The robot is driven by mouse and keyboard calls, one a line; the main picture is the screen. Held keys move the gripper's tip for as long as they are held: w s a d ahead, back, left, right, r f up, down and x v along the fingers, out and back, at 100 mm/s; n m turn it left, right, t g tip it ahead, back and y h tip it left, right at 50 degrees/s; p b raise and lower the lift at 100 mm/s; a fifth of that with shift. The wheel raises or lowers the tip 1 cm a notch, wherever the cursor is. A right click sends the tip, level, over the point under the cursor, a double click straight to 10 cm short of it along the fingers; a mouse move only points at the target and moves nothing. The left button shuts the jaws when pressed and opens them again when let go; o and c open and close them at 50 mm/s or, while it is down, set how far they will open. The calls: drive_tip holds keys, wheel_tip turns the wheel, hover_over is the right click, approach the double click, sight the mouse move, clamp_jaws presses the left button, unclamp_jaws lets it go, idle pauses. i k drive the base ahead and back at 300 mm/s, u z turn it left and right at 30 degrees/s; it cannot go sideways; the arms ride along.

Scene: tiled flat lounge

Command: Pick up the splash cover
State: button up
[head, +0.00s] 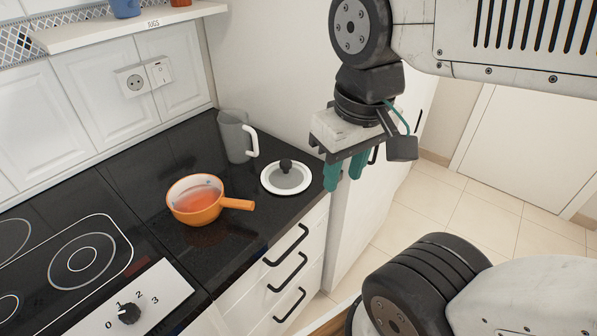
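The splash cover appears to be the round lid (270,184) with a white rim, a grey centre and a black knob. It lies flat on the black worktop near its front right edge. My gripper (344,182) hangs in the air to the right of the lid in the picture, fingers pointing down. Its two teal fingers are apart with a narrow gap, and nothing shows between them. It is not touching the lid.
An orange pan (195,204) with reddish contents stands left of the lid, its handle pointing towards it. A grey jug (234,137) stands behind. A hob (60,262) is at left. Drawers with black handles (287,245) are below, and a tall white cabinet wall (345,225) stands right of the worktop.

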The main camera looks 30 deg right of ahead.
sight(285, 177)
drive_tip(key=z, duration=0.55)
drive_tip(key=k, duration=0.75)
drive_tip(key=z, duration=0.9)
drive_tip(key=k, duration=0.5)
drive_tip(key=z, duration=0.2)
drive_tip(key=i, duration=1.05)
drive_tip(key=u, duration=0.6)
